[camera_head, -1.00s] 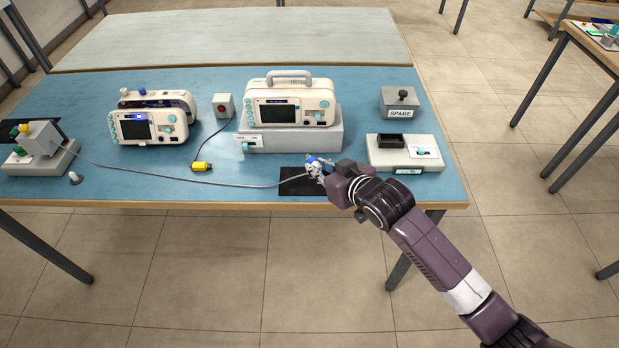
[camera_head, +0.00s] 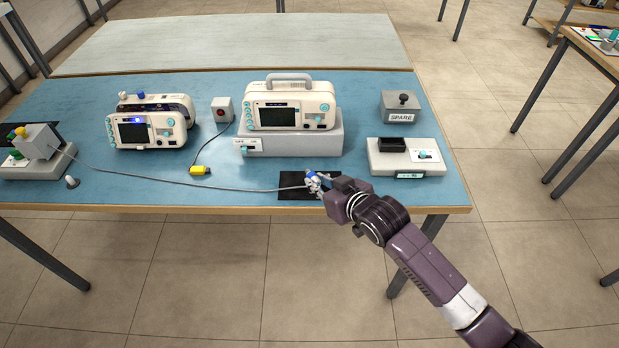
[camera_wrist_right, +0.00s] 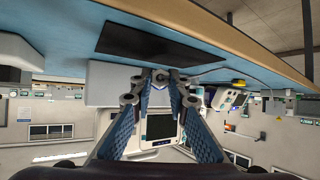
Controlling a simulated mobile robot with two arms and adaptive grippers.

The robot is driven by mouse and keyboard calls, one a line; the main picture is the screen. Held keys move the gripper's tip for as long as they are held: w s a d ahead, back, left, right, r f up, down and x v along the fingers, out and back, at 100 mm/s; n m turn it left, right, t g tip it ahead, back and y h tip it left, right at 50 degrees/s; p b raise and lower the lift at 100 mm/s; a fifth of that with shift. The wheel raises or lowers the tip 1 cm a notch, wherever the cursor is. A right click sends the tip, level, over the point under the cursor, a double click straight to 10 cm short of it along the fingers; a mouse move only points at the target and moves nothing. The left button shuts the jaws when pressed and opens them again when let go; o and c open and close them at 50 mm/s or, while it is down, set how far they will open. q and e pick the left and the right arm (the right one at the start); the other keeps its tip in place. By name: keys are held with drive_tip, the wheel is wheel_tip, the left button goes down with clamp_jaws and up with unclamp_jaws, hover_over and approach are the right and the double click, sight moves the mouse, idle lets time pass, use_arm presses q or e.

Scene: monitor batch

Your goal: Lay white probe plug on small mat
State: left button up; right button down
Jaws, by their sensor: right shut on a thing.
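My right gripper (camera_head: 315,183) is shut on the end of a grey cable (camera_head: 190,183), at the right part of the small black mat (camera_head: 292,192). The white probe plug at this cable end is mostly hidden by the fingers. In the right wrist view, the fingertips (camera_wrist_right: 160,78) meet on a small thing close to the mat (camera_wrist_right: 150,43). I cannot tell whether the plug touches the mat. My left gripper is not in view.
The cable runs left to a grey box (camera_head: 38,140). A yellow plug (camera_head: 201,170) lies left of the mat. A monitor on a grey stand (camera_head: 290,144) is behind it; a grey unit (camera_head: 407,165) stands right. The table's front edge (camera_head: 230,209) is close.

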drive_tip(key=shift+f+b, duration=0.35)
drive_tip(key=shift+f, duration=0.6)
drive_tip(key=c, duration=1.8)
unclamp_jaws()
drive_tip(key=v, duration=1.2)
drive_tip(key=shift+s, duration=0.1)
